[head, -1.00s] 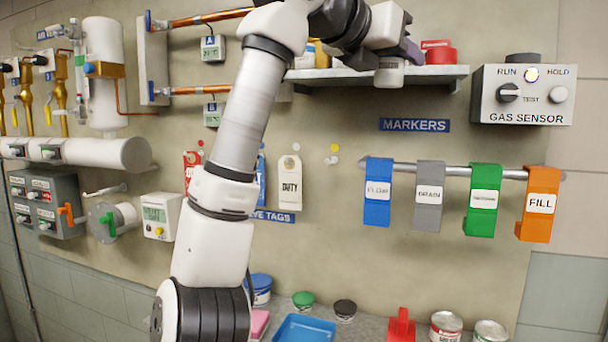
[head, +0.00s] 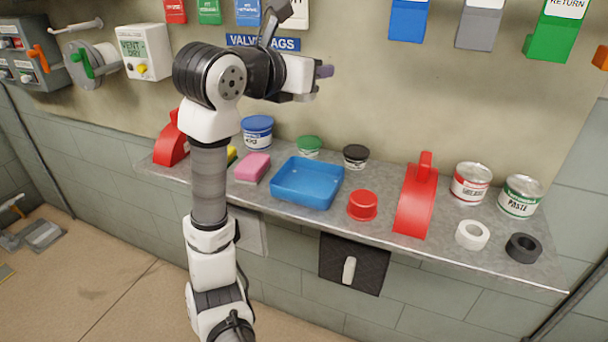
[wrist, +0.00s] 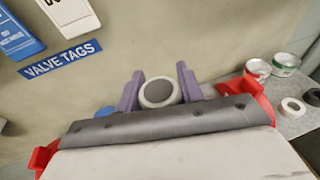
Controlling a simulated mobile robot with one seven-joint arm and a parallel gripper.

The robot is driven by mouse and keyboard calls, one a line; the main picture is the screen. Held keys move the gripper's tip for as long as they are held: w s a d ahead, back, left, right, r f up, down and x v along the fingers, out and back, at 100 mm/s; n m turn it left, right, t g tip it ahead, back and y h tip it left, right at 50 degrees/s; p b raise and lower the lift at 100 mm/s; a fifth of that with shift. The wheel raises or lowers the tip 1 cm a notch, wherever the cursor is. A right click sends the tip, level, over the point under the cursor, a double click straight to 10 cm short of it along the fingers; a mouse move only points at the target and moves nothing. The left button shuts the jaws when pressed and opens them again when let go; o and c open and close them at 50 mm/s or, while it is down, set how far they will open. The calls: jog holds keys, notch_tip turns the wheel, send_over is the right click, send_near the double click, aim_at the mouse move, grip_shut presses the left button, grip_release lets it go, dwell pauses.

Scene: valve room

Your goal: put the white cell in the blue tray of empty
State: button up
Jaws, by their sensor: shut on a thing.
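The white cell (wrist: 157,92) is a short white cylinder with a grey round end, seen end-on in the wrist view. My gripper (wrist: 159,86) is shut on it, one purple finger on each side. In the head view my gripper (head: 322,72) is in the air above and behind the blue tray, in front of the wall; the cell cannot be made out clearly there. The blue tray (head: 308,182) is a shallow open box on the grey counter, and it looks empty.
On the counter around the tray are a pink sponge (head: 253,167), a blue-lidded tub (head: 257,132), green-lidded (head: 309,146) and black-lidded (head: 355,156) pots, a red cap (head: 362,205) and a tall red holder (head: 416,200). Cans and tape rolls stand at right.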

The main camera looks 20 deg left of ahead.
notch_tip(320, 180, down, 21)
jog(key=shift+s+a+r+p, duration=0.1)
jog(key=shift+r+p, duration=0.1)
jog(key=shift+p, duration=0.55)
jog(key=shift+f, duration=0.2)
jog(key=o, duration=1)
